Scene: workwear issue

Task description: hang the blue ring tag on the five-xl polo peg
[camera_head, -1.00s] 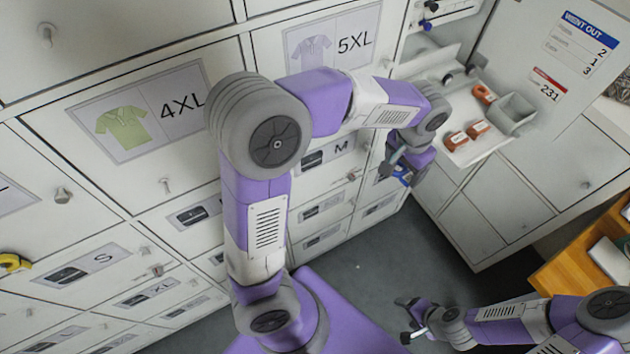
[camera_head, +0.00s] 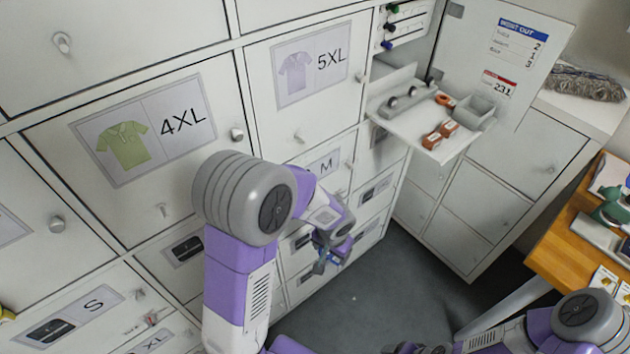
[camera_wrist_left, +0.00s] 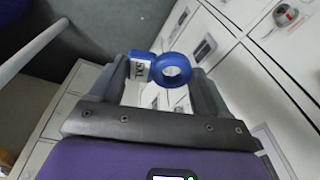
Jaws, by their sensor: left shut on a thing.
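The blue ring tag (camera_wrist_left: 176,69) is between the fingers of my left gripper (camera_wrist_left: 165,85) in the left wrist view; its white label shows beside the ring. In the head view my left gripper (camera_head: 328,262) is shut on the tag, low in front of the small drawers, and little of the tag shows. The 5XL polo door carries a label (camera_head: 312,66) with a lilac shirt. Its small peg (camera_head: 299,138) sticks out below the label, above and left of my left gripper, well apart from it. My right gripper is mostly cut off at the bottom edge.
The 4XL door (camera_head: 145,128) with a green shirt has its own peg (camera_head: 162,210) and knob (camera_head: 237,134). A fold-out shelf (camera_head: 405,120) with orange items and a grey bin stands right of the 5XL door. Open floor (camera_head: 385,275) lies below.

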